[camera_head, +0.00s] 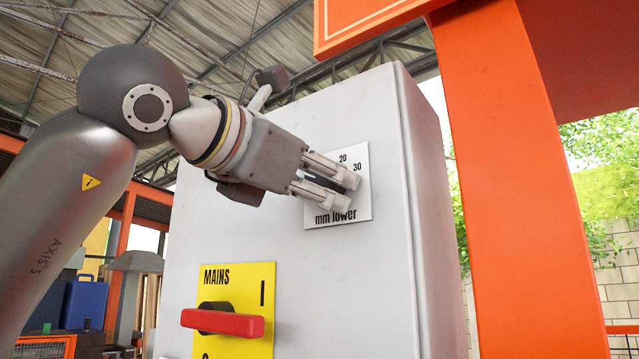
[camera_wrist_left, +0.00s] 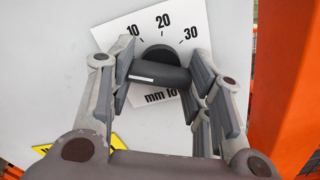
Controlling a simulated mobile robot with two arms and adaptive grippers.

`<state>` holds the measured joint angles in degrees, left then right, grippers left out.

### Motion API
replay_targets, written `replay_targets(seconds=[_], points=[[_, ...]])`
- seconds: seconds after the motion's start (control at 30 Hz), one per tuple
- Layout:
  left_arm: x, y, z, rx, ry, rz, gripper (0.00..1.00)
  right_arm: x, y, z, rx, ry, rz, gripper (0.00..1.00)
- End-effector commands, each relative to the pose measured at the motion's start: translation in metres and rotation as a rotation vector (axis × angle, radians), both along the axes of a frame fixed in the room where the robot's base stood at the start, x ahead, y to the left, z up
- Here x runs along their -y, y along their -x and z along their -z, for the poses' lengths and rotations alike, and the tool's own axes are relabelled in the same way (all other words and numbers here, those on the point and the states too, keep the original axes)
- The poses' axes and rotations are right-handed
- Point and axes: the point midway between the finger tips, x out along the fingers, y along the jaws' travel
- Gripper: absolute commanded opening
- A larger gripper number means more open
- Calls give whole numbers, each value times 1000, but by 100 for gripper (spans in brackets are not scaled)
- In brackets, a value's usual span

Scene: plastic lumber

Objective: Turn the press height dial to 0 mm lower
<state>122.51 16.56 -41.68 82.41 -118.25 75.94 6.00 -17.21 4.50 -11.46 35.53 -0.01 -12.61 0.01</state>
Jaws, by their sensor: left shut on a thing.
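The press height dial is a white scale plate (camera_head: 352,216) on the front of a grey cabinet, marked "mm lower"; it also shows in the left wrist view (camera_wrist_left: 178,18). Numbers 10, 20 and 30 are readable there; no 0 is visible. My left gripper (camera_head: 350,192) is shut on the bar, one finger at each end. In the head view the fingers hide most of the knob. My right gripper is out of view.
Below the dial is a yellow MAINS plate (camera_head: 252,283) with a red switch handle (camera_head: 223,323). An orange post (camera_head: 510,190) stands right of the cabinet (camera_head: 275,245). Blue containers (camera_head: 84,305) are at the far left.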

Motion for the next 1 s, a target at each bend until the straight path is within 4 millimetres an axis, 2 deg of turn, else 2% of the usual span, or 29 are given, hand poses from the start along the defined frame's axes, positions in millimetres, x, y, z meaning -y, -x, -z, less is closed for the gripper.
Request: replay_targets(seconds=[0.27, 0.3, 0.47, 0.8, 1.0], points=[[1, -1, 3, -8, -2, 1, 22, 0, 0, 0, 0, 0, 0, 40], [1, -1, 3, -8, -2, 1, 48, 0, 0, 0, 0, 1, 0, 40], [1, -1, 2, -6, -2, 0, 68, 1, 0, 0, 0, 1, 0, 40], [-1, 1, 0, -2, 0, 0, 68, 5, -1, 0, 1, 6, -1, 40], [-17, 22, 0, 2, 0, -1, 68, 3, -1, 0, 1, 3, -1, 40]])
